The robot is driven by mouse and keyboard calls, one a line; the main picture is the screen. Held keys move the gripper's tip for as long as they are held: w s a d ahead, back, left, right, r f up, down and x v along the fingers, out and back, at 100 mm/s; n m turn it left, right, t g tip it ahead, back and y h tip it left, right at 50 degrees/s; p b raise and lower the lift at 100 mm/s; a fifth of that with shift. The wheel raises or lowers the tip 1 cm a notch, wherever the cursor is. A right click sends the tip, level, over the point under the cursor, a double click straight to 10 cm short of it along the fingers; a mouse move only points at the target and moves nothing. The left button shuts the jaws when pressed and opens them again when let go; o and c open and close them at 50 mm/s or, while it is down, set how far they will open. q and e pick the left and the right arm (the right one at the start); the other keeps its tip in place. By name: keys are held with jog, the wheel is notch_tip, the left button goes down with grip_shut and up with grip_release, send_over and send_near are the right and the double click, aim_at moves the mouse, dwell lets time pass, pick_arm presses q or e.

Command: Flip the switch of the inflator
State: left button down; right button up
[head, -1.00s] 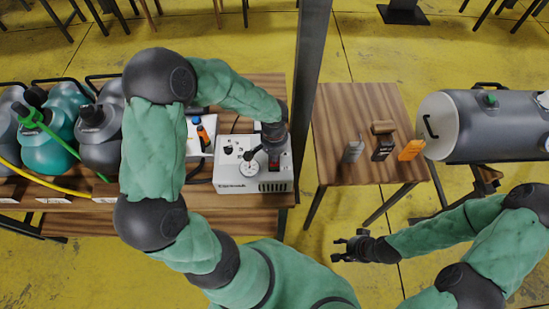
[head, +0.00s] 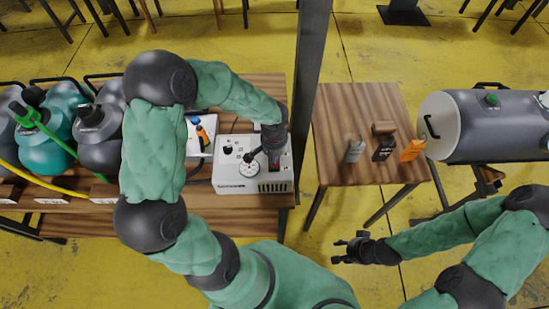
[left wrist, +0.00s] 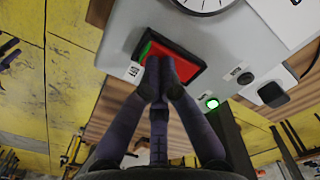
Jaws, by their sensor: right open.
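The inflator (head: 230,176) is a pale grey box with a round dial on the wooden table. Its red rocker switch (left wrist: 185,62) with a green edge strip shows in the left wrist view. My left gripper (left wrist: 160,62) is shut and empty, its fingertips together over the switch, seemingly touching it. The fingertips hide part of the switch. In the head view my left gripper (head: 273,160) stands over the right part of the inflator and hides the switch. A small green light (left wrist: 211,103) glows on the panel. My right gripper (head: 343,250) is open and empty, above the floor.
Grey and teal tanks (head: 45,145) with a green-handled hose stand at the left. A dark post (head: 304,90) rises right of the inflator. A second wooden table (head: 350,105) holds small boxes. A large grey cylinder (head: 465,125) lies at the right.

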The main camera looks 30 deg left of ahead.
pick_arm(q)
jog(key=shift+f, duration=0.3)
jog(key=shift+r, duration=0.65)
jog(key=shift+r+p, duration=2.25)
jog(key=shift+r, duration=0.65)
jog(key=shift+f, duration=0.1)
